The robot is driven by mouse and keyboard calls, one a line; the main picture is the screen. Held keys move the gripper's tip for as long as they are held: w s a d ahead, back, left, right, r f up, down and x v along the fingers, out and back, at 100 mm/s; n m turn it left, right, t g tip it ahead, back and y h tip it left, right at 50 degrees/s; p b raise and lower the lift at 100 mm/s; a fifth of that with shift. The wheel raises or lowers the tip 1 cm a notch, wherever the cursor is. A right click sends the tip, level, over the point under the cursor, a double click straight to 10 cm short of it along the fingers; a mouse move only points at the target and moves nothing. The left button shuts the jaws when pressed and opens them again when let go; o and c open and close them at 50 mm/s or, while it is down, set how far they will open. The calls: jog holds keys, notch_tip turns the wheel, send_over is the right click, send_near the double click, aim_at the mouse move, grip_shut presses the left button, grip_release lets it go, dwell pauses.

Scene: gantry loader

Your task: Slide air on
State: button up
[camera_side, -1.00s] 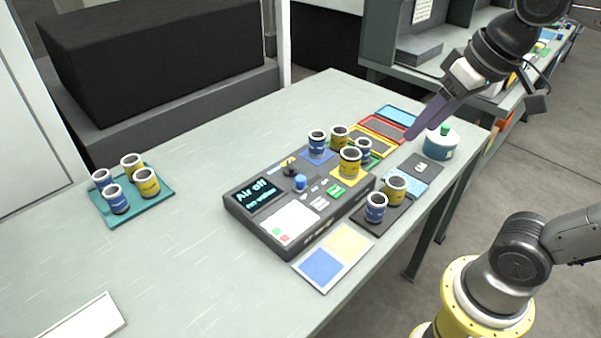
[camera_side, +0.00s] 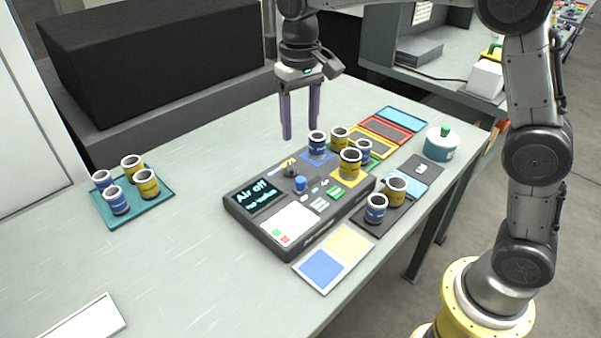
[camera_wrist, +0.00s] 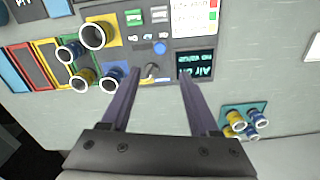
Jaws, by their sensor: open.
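The dark control box (camera_side: 262,224) sits on the table, and its screen (camera_side: 253,194) reads "Air off" with a smaller line below. A small dark lever (camera_side: 290,169) stands at the box's back edge by a yellow mark, beside a blue knob (camera_side: 300,184). In the wrist view the lever (camera_wrist: 151,70) appears between the fingers, near the screen (camera_wrist: 196,65), and the blue knob (camera_wrist: 160,47) lies beyond it. My gripper (camera_side: 301,133) is open and empty, pointing down above the back edge of the box and apart from the lever.
Blue and yellow cups stand on the box's right end, including a yellow cup (camera_side: 350,162), close to my gripper. More cups stand on a dark pad at right and on a teal tray (camera_side: 160,206) at left. A lidded pot (camera_side: 441,145) stands at right. The table's left middle is clear.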

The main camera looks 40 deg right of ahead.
aim_at(301, 179)
notch_tip(301, 179, down, 13)
jog(key=shift+f, duration=0.1)
dwell(0.3)
grip_shut()
dwell(1.5)
